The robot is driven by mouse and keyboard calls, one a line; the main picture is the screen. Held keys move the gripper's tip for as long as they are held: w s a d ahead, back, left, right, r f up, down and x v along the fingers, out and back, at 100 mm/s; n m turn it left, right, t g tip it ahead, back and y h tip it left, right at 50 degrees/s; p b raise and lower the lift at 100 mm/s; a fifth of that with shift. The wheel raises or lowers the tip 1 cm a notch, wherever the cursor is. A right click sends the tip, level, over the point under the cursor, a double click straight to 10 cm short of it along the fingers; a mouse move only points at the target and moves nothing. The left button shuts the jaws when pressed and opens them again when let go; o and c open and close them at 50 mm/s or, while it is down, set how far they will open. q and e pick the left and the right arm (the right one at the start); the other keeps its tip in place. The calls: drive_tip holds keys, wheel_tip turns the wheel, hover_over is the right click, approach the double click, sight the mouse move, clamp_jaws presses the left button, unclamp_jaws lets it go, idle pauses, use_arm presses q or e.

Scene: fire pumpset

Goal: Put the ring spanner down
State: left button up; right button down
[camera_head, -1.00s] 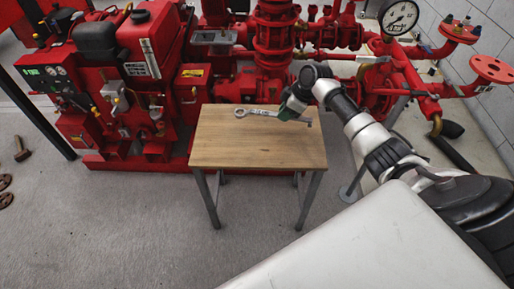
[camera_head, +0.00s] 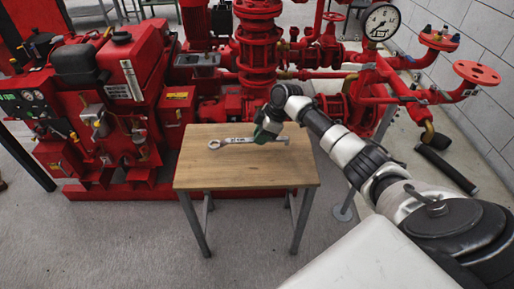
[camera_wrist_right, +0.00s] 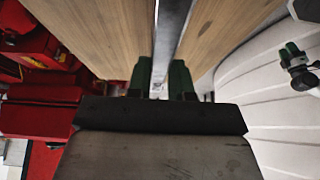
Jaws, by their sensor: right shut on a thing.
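The ring spanner (camera_head: 238,140) is a long silver tool with a ring at its left end. It lies level over the wooden table top (camera_head: 245,173), near the back edge. My right gripper (camera_head: 267,135) is shut on the spanner's right part. In the right wrist view, the spanner's shank (camera_wrist_right: 172,35) runs between the green fingers (camera_wrist_right: 165,80), with wood on both sides. I cannot tell whether the spanner touches the wood. A small dark part with a green tip at the right of the wrist view may be my left gripper (camera_wrist_right: 292,52); its jaws are unclear.
The table is otherwise bare, with its front half free. A red engine (camera_head: 100,75) and red pump pipework (camera_head: 258,50) stand close behind it. A pressure gauge (camera_head: 381,22) is at the upper right. Grey floor (camera_head: 120,240) lies open at the front left.

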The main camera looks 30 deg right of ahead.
sight(258, 157)
drive_tip(key=shift+s+a+f, duration=0.1)
drive_tip(key=shift+a+f, duration=0.35)
drive_tip(key=shift+a, duration=0.2)
wheel_tip(258, 157, down, 3)
drive_tip(key=shift+f+b, duration=0.2)
drive_tip(key=shift+b, duration=0.2)
drive_tip(key=shift+f, duration=0.25)
drive_tip(key=c, duration=1)
unclamp_jaws()
drive_tip(key=shift+f, duration=0.1)
use_arm(q)
drive_tip(key=shift+w+d+r, duration=0.1)
drive_tip(key=shift+w+r, duration=0.2)
drive_tip(key=shift+r, duration=0.25)
drive_tip(key=shift+w+r, duration=0.25)
drive_tip(key=shift+r, duration=0.25)
